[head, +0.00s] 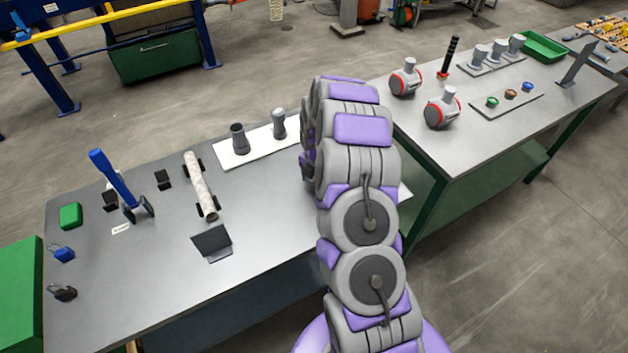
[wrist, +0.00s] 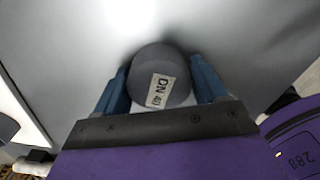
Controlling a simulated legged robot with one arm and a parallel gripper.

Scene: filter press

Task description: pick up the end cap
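A round dark grey cap with a white "DN 40" label, which looks like the end cap (wrist: 163,66), is in the middle of the wrist view. My gripper (wrist: 165,82) has its two blue fingers on either side of it, close to its sides. I cannot tell whether the fingers touch it or press on it. A dark shade lies around the cap on the pale surface behind it. In the head view, my arm hides the gripper and this cap.
A white board (head: 235,157) on the near table (head: 270,215) carries a dark grey fitting (head: 239,139) and a lighter grey fitting (head: 279,124). A second table (head: 440,150) with red-ringed valves is at right.

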